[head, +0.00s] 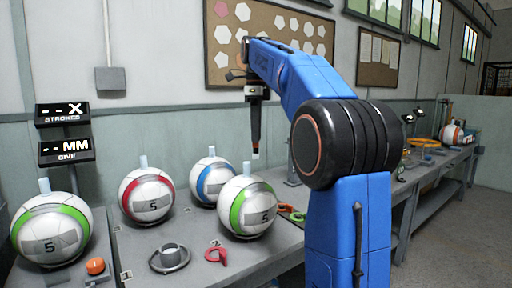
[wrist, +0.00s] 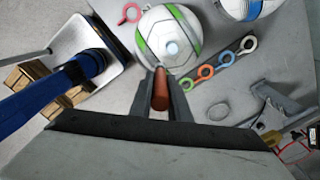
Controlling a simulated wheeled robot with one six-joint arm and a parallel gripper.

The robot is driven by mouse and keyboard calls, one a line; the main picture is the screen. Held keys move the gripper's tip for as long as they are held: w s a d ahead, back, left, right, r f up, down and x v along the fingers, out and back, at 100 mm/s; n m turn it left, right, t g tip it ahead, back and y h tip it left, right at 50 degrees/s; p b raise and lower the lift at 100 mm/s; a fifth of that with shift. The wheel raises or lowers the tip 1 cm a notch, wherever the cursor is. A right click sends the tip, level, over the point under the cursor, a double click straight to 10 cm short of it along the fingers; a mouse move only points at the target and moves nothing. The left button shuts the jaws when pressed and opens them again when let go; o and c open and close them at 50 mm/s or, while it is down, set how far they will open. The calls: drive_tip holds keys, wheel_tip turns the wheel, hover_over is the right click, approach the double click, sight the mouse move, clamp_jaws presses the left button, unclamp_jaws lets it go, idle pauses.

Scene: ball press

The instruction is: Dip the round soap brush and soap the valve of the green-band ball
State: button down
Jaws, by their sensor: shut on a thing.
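My gripper (head: 256,138) points straight down above the bench, shut on a slim brush with a pale tip (head: 256,156). In the wrist view a red-brown handle (wrist: 160,90) sits between the fingers (wrist: 161,104); its bristles are hidden there. A green-band ball (head: 247,207) stands at the front right of the group, below and slightly left of my gripper, with a pale upright piece on top. It also shows in the wrist view (wrist: 150,40), with a pale blue spot on top. Another green-band ball (head: 50,232) stands at far left. The brush is apart from both.
A red-band ball (head: 132,185) and a blue-band ball (head: 203,188) stand behind. A grey round cup (head: 170,258), a red ring tool (head: 214,255) and an orange piece (head: 95,266) lie in front. Displays (head: 64,114) stand at back left. Coloured ring tools (wrist: 205,72) lie beside the ball.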

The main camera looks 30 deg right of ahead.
drive_tip(key=shift+a+r, duration=0.25)
drive_tip(key=shift+a, duration=0.05)
drive_tip(key=shift+w+a+f, duration=0.1)
drive_tip(key=shift+a+f, duration=0.1)
drive_tip(key=shift+f, duration=3)
drive_tip(key=shift+f, duration=0.7)
drive_tip(key=shift+r, duration=3.5)
